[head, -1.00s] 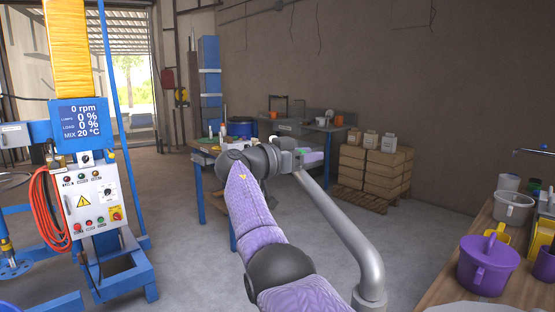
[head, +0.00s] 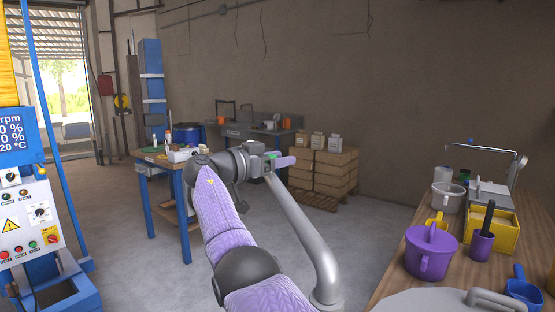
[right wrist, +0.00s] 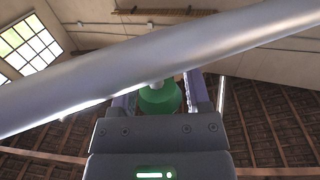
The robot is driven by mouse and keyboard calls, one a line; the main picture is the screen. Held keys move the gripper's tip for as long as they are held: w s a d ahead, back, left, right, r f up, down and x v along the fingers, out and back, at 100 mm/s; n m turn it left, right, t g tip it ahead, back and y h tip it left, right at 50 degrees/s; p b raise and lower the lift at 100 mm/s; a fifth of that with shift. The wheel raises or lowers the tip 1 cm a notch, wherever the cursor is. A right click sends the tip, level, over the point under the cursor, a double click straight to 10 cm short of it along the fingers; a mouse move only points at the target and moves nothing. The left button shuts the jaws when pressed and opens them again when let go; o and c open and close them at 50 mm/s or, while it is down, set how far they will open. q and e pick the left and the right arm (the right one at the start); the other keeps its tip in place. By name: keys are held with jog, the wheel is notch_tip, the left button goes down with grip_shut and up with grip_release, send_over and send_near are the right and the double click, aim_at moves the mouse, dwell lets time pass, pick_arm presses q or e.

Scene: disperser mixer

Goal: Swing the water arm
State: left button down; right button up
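The water arm (head: 305,225) is a grey bent pipe. In the head view it rises from the bottom centre and runs up and left to my right gripper (head: 275,160). It also crosses the right wrist view (right wrist: 110,80) as a thick slanted tube. A green knob (right wrist: 160,97) hangs below the tube there, between the purple fingers of my right gripper (right wrist: 160,103). In the head view only a bit of green shows at the pipe's tip. My left gripper is out of view.
A blue-framed machine with a control panel (head: 25,225) stands at left. A workbench (head: 400,260) at right holds a purple jug (head: 430,250) and a yellow bin (head: 490,230). Stacked cartons (head: 320,172) and a blue-legged table (head: 150,168) stand behind. Open floor lies between.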

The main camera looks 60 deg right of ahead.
jog(key=shift+o, duration=0.9)
jog(key=v, duration=1)
